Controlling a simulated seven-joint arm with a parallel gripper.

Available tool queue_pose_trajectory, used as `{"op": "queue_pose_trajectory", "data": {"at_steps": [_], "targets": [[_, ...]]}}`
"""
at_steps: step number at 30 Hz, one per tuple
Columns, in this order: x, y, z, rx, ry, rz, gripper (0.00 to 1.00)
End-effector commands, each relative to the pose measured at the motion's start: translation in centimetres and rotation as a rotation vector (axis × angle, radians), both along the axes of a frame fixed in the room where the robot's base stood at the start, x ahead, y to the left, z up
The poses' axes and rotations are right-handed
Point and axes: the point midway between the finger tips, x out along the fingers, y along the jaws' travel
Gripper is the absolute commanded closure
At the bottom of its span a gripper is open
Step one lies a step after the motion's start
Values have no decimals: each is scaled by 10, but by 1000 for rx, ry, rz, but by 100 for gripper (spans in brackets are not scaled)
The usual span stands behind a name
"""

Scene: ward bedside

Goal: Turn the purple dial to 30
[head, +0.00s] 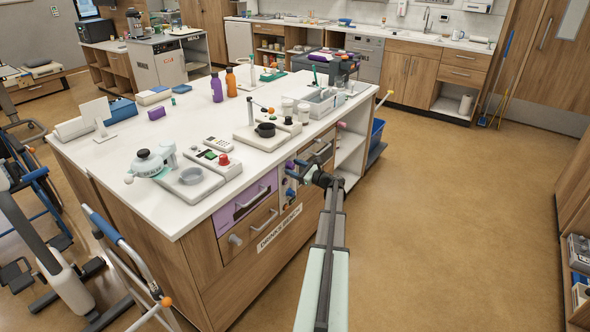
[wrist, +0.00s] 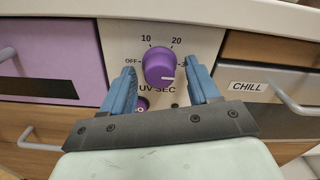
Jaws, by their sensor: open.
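The purple dial (wrist: 159,64) sits on a pale panel marked "UV SEC", with OFF, 10 and 20 around it. A further mark at the right, starting with 3, is partly covered by my right finger. The dial's white pointer line lies on its lower right part and points roughly right. My gripper (wrist: 161,72) is open, with one blue finger on each side of the dial. Whether the fingers touch it cannot be told. In the head view, my gripper (head: 303,168) is at the counter's front, and the purple dial (head: 289,164) shows just left of it.
A second, smaller purple control (wrist: 141,104) is below the dial, near my left finger. A purple drawer (wrist: 50,50) is at left, and a "CHILL" drawer with a handle (wrist: 291,101) at right. A blue knob (head: 290,193) is lower on the panel. Open floor lies right.

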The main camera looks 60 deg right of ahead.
Motion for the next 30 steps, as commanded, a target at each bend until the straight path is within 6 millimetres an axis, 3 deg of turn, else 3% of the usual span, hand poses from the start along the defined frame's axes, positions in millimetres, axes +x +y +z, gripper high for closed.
{"op": "queue_pose_trajectory", "data": {"at_steps": [8,21,30], "targets": [[-13,0,0,0,0,-2,40],[-94,1,0,0,0,-2,40],[-131,0,0,0,0,0,40]]}}
